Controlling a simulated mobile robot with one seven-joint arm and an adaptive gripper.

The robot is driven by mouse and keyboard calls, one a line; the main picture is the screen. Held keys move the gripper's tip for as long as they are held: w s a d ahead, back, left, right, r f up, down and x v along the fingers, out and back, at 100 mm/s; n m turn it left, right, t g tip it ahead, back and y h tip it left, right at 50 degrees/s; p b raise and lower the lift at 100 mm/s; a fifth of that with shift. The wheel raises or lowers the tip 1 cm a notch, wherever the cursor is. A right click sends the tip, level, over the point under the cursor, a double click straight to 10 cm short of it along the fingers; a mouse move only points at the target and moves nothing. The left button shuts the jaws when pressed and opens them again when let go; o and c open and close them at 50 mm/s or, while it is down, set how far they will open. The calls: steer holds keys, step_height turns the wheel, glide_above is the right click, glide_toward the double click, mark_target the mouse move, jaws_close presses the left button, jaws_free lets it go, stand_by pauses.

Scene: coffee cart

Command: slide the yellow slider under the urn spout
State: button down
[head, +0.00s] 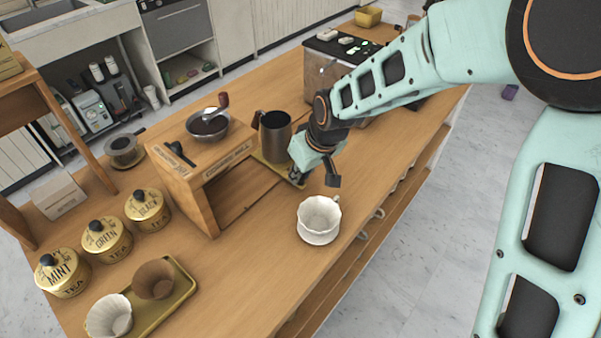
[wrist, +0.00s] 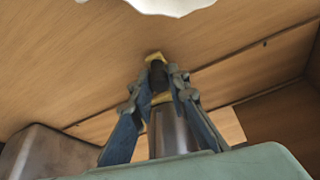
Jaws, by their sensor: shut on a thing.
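The yellow slider (head: 277,167) is a flat strip on the counter beside the wooden coffee mill stand. A dark metal mug (head: 276,136) stands upright at its far end. My gripper (head: 299,175) is down at the slider's near end. In the wrist view my gripper (wrist: 160,76) is closed around a dark knob (wrist: 157,74), with yellow slider parts (wrist: 160,98) showing around it. The mug's grey wall (wrist: 172,132) is behind the fingers. A steel box-shaped machine (head: 318,76), perhaps the urn, stands farther back. I cannot make out its spout, and my arm covers part of it.
The mill stand (head: 166,164) stands left of the slider. Tea tins (head: 106,241) and a tray (head: 176,298) with two filter cups are at front left. Bare counter lies between.

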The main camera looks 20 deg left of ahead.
steer(key=w+d, duration=0.1)
steer(key=w, duration=0.4)
steer(key=w+d+p, duration=0.1)
steer(key=w+d, duration=0.1)
steer(key=w, duration=0.4)
steer(key=w+d, duration=0.2)
steer(key=w, duration=0.3)
steer(key=shift+w+p, duration=0.3)
steer(key=shift+w, duration=0.05)
steer(key=shift+w+d, duration=0.15)
steer(key=shift+w, duration=0.3)
steer(key=shift+r, duration=0.1)
steer(key=c, duration=1.8)
jaws_free()
steer(key=shift+w, duration=0.15)
steer(key=shift+c, duration=0.2)
steer(key=v, duration=1.2)
